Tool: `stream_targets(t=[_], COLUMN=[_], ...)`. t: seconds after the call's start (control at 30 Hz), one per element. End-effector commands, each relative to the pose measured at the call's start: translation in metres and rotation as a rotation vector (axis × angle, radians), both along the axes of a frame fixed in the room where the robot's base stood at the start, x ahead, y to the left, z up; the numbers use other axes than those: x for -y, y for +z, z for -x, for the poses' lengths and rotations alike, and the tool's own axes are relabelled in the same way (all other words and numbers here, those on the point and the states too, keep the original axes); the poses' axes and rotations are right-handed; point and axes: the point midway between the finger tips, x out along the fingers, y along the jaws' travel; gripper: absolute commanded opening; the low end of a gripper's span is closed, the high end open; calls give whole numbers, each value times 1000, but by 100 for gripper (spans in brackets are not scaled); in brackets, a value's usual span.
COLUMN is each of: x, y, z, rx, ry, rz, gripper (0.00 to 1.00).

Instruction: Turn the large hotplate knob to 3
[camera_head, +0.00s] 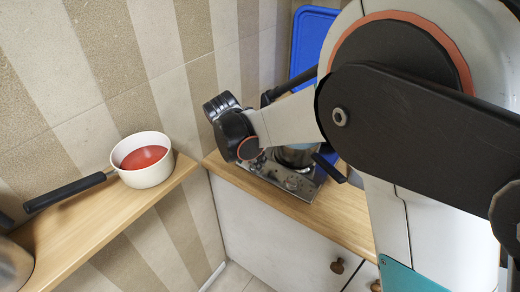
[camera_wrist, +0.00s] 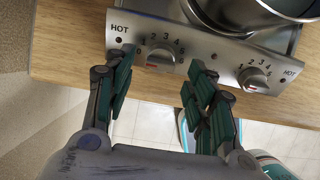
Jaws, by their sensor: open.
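In the wrist view a steel hob panel carries two round knobs with number scales. The left knob (camera_wrist: 161,57) lies between the fingertips of my gripper (camera_wrist: 162,60), which is open. The right knob (camera_wrist: 253,77) is clear of the fingers, to their right. Each knob has a red mark on its lower, near side. I cannot tell which knob serves the large hotplate. Contact between fingers and left knob is not clear. In the head view the hob (camera_head: 265,172) is small and my arm hides part of it; the fingertips are not clear there.
A steel pot (camera_wrist: 235,18) stands on the hob behind the knobs. The wooden counter (camera_head: 345,210) ends just in front of the panel. A blue board (camera_head: 312,40) leans at the back wall. A cream saucepan (camera_head: 146,172) stands on the left shelf.

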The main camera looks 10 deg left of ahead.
Motion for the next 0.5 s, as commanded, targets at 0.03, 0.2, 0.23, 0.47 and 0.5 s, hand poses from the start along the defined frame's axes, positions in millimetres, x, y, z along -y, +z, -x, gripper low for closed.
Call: stream_targets(t=[0.03,0.2,0.23,0.47,0.5], x=[1,3,4,4,4], y=[-9,-22,-23,-25,-25], z=[-3,-8,-9,-10,-10], rx=[0,0,0,0,0], ry=[0,0,0,0,0], rz=[0,0,0,0,0], gripper=[50,50,50,50,50])
